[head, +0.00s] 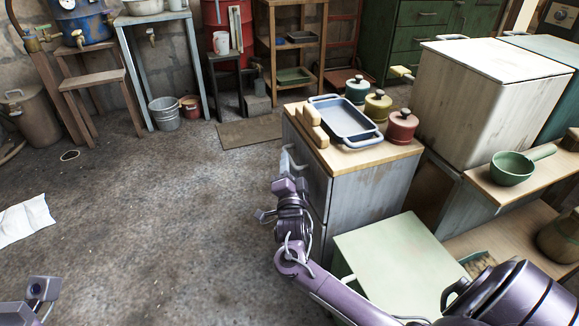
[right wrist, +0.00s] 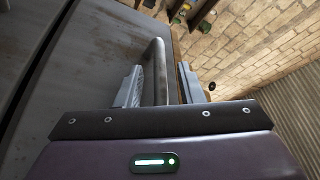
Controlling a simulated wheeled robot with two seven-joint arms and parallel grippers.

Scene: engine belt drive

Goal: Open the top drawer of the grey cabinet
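The grey cabinet (head: 365,195) has a wooden top and a worn grey body in the middle of the head view. Its top drawer front (head: 310,172) faces left and looks flush with the body. The pale bar handle (head: 290,160) stands out from that front. My right gripper (head: 285,184) is at the handle. In the right wrist view, the handle (right wrist: 159,70) stands between the two fingers of the open right gripper (right wrist: 160,88), with a visible gap to the right finger. Only part of my left wrist (head: 42,290) shows at the lower left; its fingers cannot be made out.
A blue-grey tray (head: 345,120) and several lidded pots, including a red one (head: 402,127), stand on the cabinet top. A pale green-topped unit (head: 395,265) is just in front. The floor (head: 170,230) left of the drawer is clear.

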